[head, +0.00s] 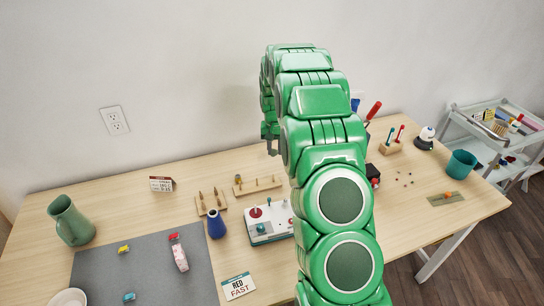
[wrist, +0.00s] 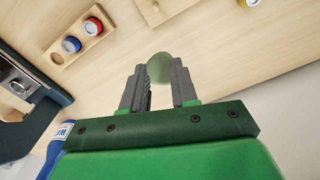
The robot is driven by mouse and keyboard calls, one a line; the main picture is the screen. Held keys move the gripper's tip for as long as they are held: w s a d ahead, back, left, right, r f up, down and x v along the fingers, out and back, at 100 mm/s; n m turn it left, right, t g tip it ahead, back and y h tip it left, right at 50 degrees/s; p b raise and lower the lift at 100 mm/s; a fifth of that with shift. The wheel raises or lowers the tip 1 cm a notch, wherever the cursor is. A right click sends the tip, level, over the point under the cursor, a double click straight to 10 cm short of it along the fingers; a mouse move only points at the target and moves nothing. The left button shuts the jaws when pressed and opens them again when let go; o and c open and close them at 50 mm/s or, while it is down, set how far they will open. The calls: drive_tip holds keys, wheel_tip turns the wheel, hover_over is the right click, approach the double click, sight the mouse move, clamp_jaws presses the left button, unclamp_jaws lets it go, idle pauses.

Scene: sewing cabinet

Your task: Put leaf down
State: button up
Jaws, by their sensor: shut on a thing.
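My gripper (wrist: 160,75) shows in the wrist view with its two grey fingers on either side of a small pale green rounded thing (wrist: 160,68). It is shut on this thing at the fingertips, above the wooden table. I cannot tell from its shape whether it is a leaf. In the head view my gripper (head: 270,146) points down near the back of the table, beside my green arm. What it holds is too small to make out there. No other clear leaf shows in either view.
The wooden table (head: 110,185) bears a grey mat (head: 150,280), a green jug (head: 70,220), a blue vase (head: 215,224), a white box with knobs (head: 268,232) and peg racks. In the wrist view a wooden rack (wrist: 82,44) holds colored discs. Bare table lies behind the mat.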

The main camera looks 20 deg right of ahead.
hover_over(272, 162)
drive_tip(key=shift+w+f, duration=0.1)
drive_tip(key=shift+f, duration=4.7)
drive_tip(key=o, duration=1)
drive_tip(key=shift+f, duration=0.1)
drive_tip(key=shift+c, duration=0.2)
